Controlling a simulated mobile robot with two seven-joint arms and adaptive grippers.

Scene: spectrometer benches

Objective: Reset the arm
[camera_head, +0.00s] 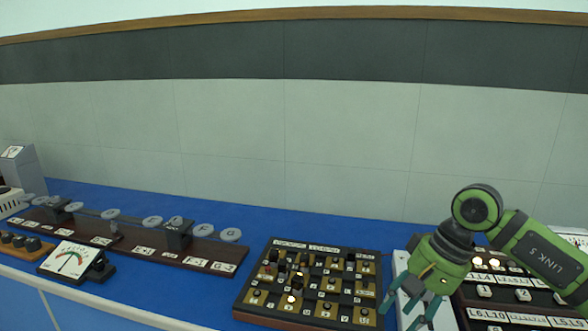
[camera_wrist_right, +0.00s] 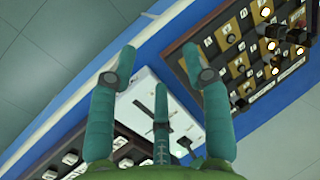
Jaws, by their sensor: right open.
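My right arm (camera_head: 540,258), green and dark grey, reaches in from the right edge in the head view. Its three-fingered gripper (camera_head: 408,310) points down and is open, with nothing between the fingers. It hangs over a white flat box (camera_head: 402,262), between the switch board and the lit button panel. In the right wrist view the spread teal fingers of the gripper (camera_wrist_right: 158,62) show with the white box (camera_wrist_right: 148,92) behind them. Whether a fingertip touches anything cannot be told. My left arm is not in view.
The dark board (camera_head: 262,298) with knobs and lit lamps stands left of the gripper. A panel of white buttons (camera_head: 522,295) lies partly under my arm. Farther left are a rail with discs (camera_head: 195,251) and a dial meter (camera_head: 70,261). Blue bench top (camera_head: 190,290) is clear between.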

